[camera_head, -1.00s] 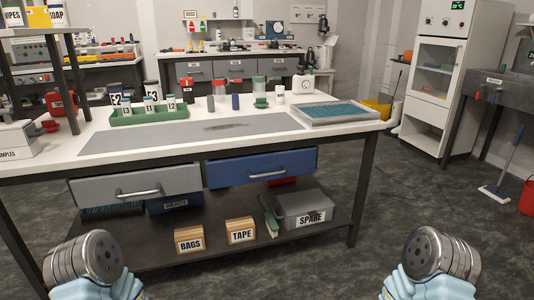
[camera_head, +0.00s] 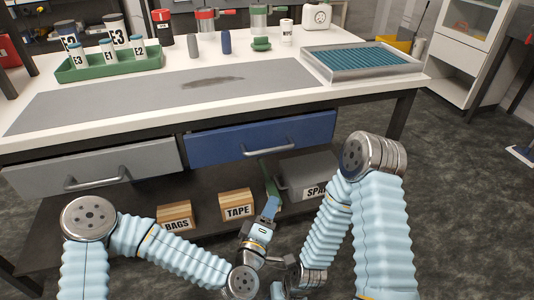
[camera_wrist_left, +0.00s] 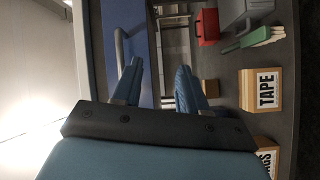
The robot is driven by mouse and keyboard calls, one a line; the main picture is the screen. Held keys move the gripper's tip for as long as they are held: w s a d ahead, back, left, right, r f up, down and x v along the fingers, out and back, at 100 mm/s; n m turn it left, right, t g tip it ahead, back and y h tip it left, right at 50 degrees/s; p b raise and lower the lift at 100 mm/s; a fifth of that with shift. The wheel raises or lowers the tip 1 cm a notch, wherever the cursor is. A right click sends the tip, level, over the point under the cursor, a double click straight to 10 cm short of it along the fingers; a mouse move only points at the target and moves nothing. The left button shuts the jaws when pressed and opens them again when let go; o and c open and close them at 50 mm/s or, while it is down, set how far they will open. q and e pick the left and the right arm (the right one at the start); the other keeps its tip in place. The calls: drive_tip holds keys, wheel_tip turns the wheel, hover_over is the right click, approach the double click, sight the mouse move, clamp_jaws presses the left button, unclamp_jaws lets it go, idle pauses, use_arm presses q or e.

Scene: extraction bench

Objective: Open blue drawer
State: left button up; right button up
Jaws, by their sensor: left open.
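The blue drawer (camera_head: 262,138) is under the right part of the bench top, its front with a light bar handle (camera_head: 270,150). I see no clear gap at its front. My left gripper (camera_head: 269,208) is below and in front of the drawer, pointing toward the bench. In the left wrist view, my open, empty left gripper (camera_wrist_left: 160,88) has its two blue fingers apart. The drawer front (camera_wrist_left: 140,45) and its handle (camera_wrist_left: 120,48) appear ahead, near the left finger in that picture; I see no grip on the handle. I cannot make out my right gripper; only my right arm shows.
A grey drawer (camera_head: 95,170) is to the left. The lower shelf (camera_head: 120,203) holds a BAGS box (camera_head: 175,215), a TAPE box (camera_head: 236,205), a green-handled brush (camera_head: 270,178) and a grey SPARE bin (camera_head: 308,172). A tray (camera_head: 362,62) and a green rack (camera_head: 108,66) stand on the bench.

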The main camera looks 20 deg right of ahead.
sight(270, 151)
use_arm(q)
wheel_tip(270, 151, up, 6)
drive_tip(key=w+n+t+y, duration=0.2)
drive_tip(key=n+t+y, duration=0.1)
drive_tip(key=n, duration=0.2)
drive_tip(key=x, duration=0.8)
drive_tip(key=r+p+x, duration=0.1)
drive_tip(key=x, duration=0.3)
drive_tip(key=shift+w+a, duration=0.25)
drive_tip(key=shift+w, duration=0.05)
drive_tip(key=shift+c, duration=0.3)
clamp_jaws()
